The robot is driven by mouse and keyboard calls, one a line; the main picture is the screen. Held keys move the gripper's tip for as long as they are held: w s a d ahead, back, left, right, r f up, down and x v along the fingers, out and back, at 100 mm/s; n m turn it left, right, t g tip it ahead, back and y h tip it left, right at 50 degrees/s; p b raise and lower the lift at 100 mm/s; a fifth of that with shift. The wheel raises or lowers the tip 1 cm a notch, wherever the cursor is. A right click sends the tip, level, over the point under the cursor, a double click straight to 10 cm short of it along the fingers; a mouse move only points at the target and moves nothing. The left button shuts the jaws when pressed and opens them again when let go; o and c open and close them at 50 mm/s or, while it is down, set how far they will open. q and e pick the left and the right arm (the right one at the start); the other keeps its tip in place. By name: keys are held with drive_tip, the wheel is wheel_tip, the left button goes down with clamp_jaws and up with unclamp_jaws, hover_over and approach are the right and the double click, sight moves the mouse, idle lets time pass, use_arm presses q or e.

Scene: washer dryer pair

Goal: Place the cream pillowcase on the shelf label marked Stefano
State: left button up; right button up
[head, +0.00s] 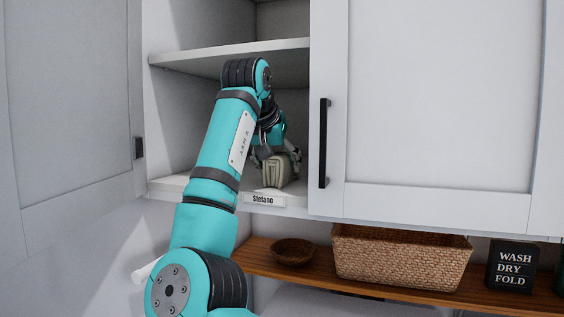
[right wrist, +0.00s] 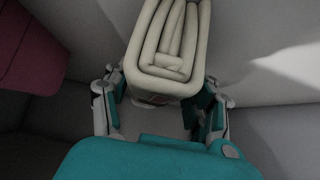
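The cream pillowcase (head: 277,170), folded into a thick bundle, is at the front of the cabinet's lower shelf (head: 172,184), behind the Stefano label (head: 263,199) on the shelf edge. I cannot tell whether it rests on the shelf or hangs just above it. My right gripper (head: 276,152) is inside the cabinet around the bundle. In the right wrist view the fingers of my right gripper (right wrist: 165,88) close on both sides of the pillowcase (right wrist: 168,50). My left gripper is not in view.
The left cabinet door (head: 70,100) stands open; the right door (head: 435,100) is closed beside the arm. An upper shelf (head: 200,57) is above. A wooden shelf below holds a bowl (head: 293,252), a basket (head: 400,256) and a sign (head: 513,264). A maroon item (right wrist: 30,50) is beside the pillowcase.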

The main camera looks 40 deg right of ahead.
drive_tip(key=shift+o, duration=0.5)
drive_tip(key=shift+a+r, duration=0.1)
drive_tip(key=shift+s, duration=0.25)
drive_tip(key=shift+s+d+r, duration=0.2)
drive_tip(key=shift+d, duration=0.05)
drive_tip(key=shift+a+r, duration=0.1)
use_arm(q)
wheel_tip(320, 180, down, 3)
drive_tip(key=b, duration=0.3)
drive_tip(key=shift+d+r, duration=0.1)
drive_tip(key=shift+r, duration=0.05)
use_arm(e)
drive_tip(key=v, duration=1.1)
drive_tip(key=shift+a+r, duration=0.2)
drive_tip(key=shift+a, duration=0.1)
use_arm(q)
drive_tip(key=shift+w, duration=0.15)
use_arm(e)
drive_tip(key=shift+f, duration=0.1)
